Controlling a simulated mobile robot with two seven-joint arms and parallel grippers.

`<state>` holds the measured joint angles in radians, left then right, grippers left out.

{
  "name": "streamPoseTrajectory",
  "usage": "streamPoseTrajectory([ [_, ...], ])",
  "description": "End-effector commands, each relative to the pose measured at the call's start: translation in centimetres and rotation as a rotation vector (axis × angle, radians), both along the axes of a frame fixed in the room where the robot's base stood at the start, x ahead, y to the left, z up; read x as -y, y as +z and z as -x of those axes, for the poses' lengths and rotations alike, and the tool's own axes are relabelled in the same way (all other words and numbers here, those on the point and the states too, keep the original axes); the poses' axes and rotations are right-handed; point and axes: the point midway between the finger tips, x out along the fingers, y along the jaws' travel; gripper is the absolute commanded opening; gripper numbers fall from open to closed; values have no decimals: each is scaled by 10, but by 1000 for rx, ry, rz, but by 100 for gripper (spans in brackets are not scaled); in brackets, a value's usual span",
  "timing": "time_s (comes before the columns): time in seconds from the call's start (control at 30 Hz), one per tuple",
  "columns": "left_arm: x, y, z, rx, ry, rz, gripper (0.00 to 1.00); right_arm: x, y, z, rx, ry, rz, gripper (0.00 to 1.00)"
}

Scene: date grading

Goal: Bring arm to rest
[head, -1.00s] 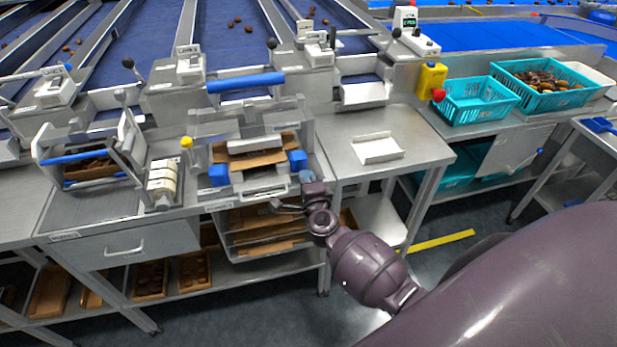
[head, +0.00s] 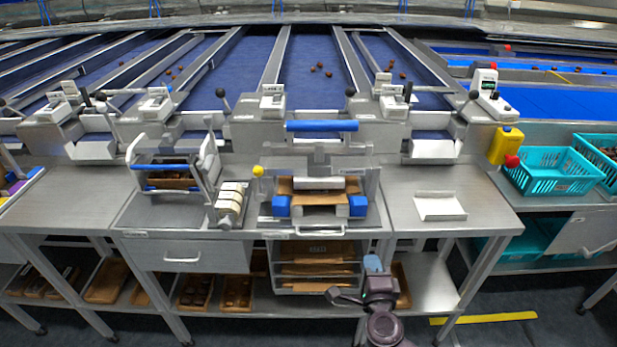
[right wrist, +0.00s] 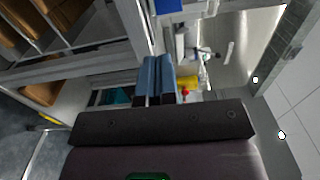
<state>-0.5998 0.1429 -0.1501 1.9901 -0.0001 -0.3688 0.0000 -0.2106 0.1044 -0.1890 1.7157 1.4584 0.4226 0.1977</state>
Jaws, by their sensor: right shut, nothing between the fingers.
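My right gripper (head: 373,263) is low in the head view, in front of the bench with its blue fingertips up. Its fingers are together and empty. In the right wrist view the two blue fingers (right wrist: 154,78) lie side by side with nothing between them. My right arm comes in from the bottom edge. The gripper appears beside the shelf unit (head: 318,287) under the bench; the exact gap to it I cannot tell. My left gripper is in neither view now.
Teal crates (head: 546,172) stand at the right. Cardboard boxes (head: 237,291) lie on the lower shelf. Floor shows at the bottom right.

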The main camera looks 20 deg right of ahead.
Motion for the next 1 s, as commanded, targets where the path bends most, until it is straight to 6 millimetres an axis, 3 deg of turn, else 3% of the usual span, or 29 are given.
streamPoseTrajectory([
  [0.23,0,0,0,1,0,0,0,-15,3,-4,-13,91,105,0],
  [0.47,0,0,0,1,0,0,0,-49,22,-5,-26,300,505,0],
  [0.73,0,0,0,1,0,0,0,-59,3,27,-176,478,1004,0],
  [1.0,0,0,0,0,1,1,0,-33,-33,82,-435,589,1429,0],
])
